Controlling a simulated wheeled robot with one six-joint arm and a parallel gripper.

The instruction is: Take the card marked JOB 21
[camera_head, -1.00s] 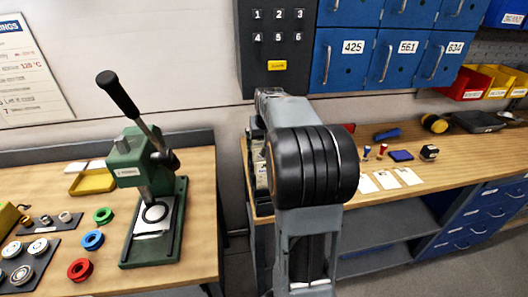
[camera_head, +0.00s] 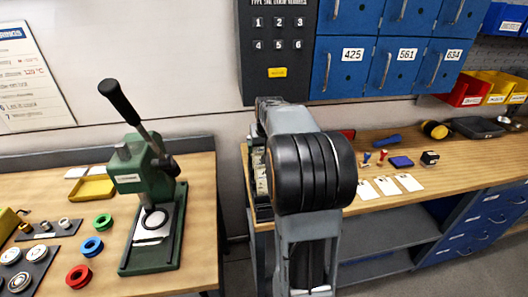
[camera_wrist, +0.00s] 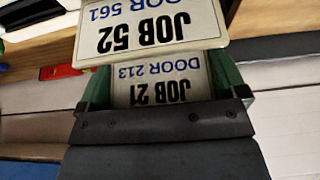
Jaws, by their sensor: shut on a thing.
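The pale card marked JOB 21 (camera_wrist: 150,92), with DOOR 213 in blue, shows upside down in the wrist view. It lies between the green fingers of my gripper (camera_wrist: 160,74), which is shut on it. Another card marked JOB 52 (camera_wrist: 150,27), with DOOR 561, overlaps the far part of the JOB 21 card in this view. I cannot tell whether the two cards touch. In the head view my arm hides the gripper and the held card. A dark rack (camera_head: 262,207) with pale cards shows partly beside my arm on the right bench.
A green press (camera_head: 152,225) stands on the left bench. The right bench (camera_head: 445,168) carries several white cards, stamps and a blue pad. A dark keypad panel (camera_head: 281,65) and blue lockers (camera_head: 340,70) hang behind my arm. A gap separates the benches.

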